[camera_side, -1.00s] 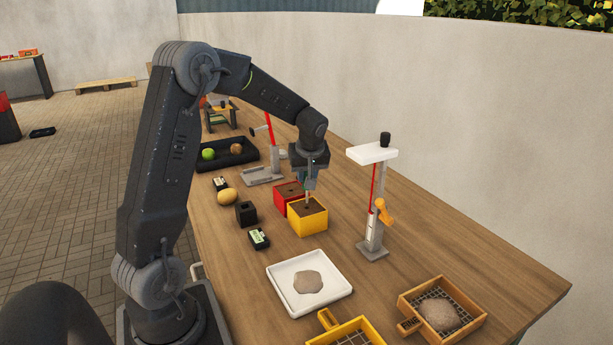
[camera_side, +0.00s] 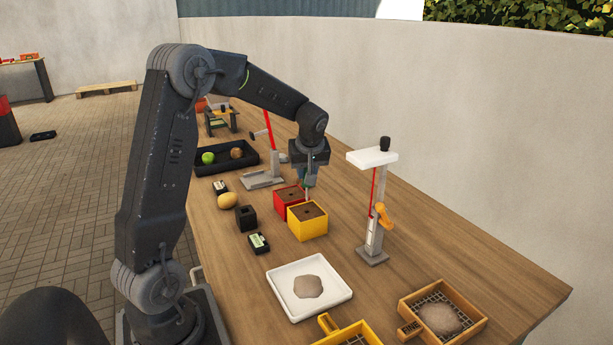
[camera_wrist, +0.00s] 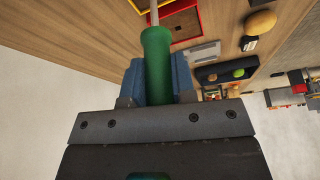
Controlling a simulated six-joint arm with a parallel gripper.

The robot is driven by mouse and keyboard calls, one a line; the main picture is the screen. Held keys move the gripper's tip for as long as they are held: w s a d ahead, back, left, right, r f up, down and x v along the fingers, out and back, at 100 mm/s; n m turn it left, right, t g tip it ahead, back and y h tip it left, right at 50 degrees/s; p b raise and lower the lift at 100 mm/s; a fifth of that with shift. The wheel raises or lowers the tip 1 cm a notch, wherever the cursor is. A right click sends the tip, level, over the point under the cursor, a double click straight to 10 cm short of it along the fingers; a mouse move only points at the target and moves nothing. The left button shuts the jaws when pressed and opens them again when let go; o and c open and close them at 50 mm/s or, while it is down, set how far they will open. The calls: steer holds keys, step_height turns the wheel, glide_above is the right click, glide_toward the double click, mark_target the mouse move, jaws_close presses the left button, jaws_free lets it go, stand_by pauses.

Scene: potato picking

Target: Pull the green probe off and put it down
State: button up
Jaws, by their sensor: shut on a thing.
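My gripper (camera_side: 306,182) is shut on the green probe (camera_wrist: 157,62), whose green handle lies between the blue fingers in the wrist view. The probe's thin metal rod runs away from the handle toward the boxes. In the side view my gripper hangs just behind the yellow soil box (camera_side: 308,228) and to the right of the red soil box (camera_side: 280,203). The rod no longer stands in the yellow box's soil, where a small dark hole shows. The rod's tip is too small to make out.
A potato (camera_side: 228,200), a black holder (camera_side: 246,217) and a small meter (camera_side: 259,243) stand left of the boxes. A white tray (camera_side: 331,291) and sieves (camera_side: 470,310) are in front. Bare tabletop lies between.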

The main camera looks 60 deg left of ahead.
steer(key=shift+r, duration=0.45)
steer(key=shift+r, duration=0.1)
steer(key=shift+r, duration=1.4)
steer(key=shift+r, duration=0.1)
steer(key=shift+r, duration=1.4)
steer(key=shift+r, duration=0.1)
steer(key=shift+r, duration=1.4)
